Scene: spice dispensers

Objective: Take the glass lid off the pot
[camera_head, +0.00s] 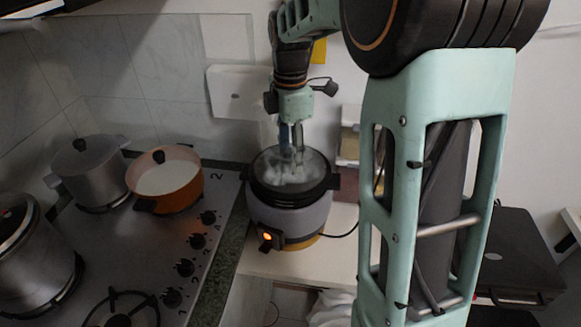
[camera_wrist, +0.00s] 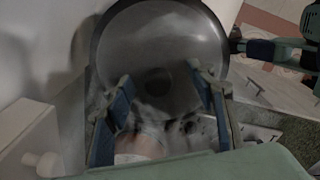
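The electric pot (camera_head: 290,216) stands on the pale counter, right of the stove, with a black rim and an orange light on its front. A cloudy, see-through surface fills its top, apparently the glass lid (camera_head: 285,172). My gripper (camera_head: 291,153) points straight down over its middle. In the wrist view, the dark round lid (camera_wrist: 180,32) fills the upper middle, and a dark round spot, apparently its knob (camera_wrist: 155,83), shows between the fingertips (camera_wrist: 158,82). The fingers are spread, with gaps beside the knob. I cannot tell whether they touch the lid.
On the stove (camera_head: 150,250) are an orange pot (camera_head: 182,191), a grey pot (camera_head: 95,176) and a large steel pot (camera_head: 35,270). The wall stands close behind the electric pot. A dark box-like object (camera_head: 520,250) is at the right.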

